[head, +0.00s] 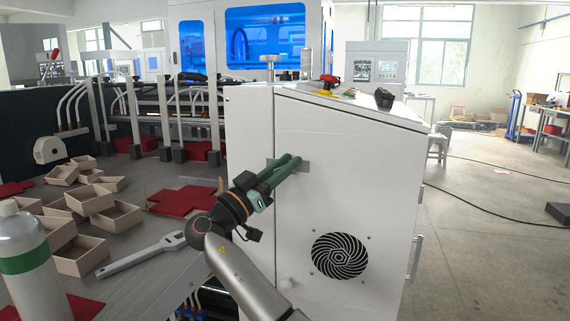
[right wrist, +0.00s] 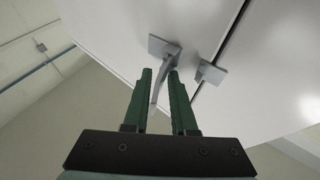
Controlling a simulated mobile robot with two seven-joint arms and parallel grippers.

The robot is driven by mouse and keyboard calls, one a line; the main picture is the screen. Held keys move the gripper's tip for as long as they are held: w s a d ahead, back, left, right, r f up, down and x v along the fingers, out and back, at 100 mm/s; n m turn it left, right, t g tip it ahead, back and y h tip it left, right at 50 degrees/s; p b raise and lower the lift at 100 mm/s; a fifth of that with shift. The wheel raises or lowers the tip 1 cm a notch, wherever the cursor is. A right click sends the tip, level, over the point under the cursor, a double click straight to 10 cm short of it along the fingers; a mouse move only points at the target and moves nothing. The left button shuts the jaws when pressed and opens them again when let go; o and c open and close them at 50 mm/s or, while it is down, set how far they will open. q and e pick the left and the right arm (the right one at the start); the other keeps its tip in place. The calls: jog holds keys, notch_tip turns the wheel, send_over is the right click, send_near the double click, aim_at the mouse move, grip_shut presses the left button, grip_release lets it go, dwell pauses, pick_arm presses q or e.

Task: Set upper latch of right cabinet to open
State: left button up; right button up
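The white cabinet (head: 345,210) stands right of centre in the head view, with a vertical seam on its front. Its upper latch has a grey plate (right wrist: 163,46) and a lever (right wrist: 157,90); a second grey plate (right wrist: 211,72) sits across the seam. In the head view the latch plate (head: 303,167) is partly hidden behind my gripper. My right gripper (right wrist: 160,73) has its green fingers apart, one on each side of the lever; I cannot tell whether either touches it. It also shows in the head view (head: 291,161). My left gripper is not in view.
At left, a bench holds several open boxes (head: 108,214), a wrench (head: 140,257) and a bottle (head: 30,270). The floor at right is mostly clear.

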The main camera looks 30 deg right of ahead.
jog(key=shift+o, duration=0.6)
jog(key=shift+f, duration=0.1)
jog(key=b+v, duration=0.1)
jog(key=v, duration=1.1)
jog(key=shift+a+b, duration=0.2)
jog(key=shift+b, duration=0.15)
jog(key=shift+f, duration=0.1)
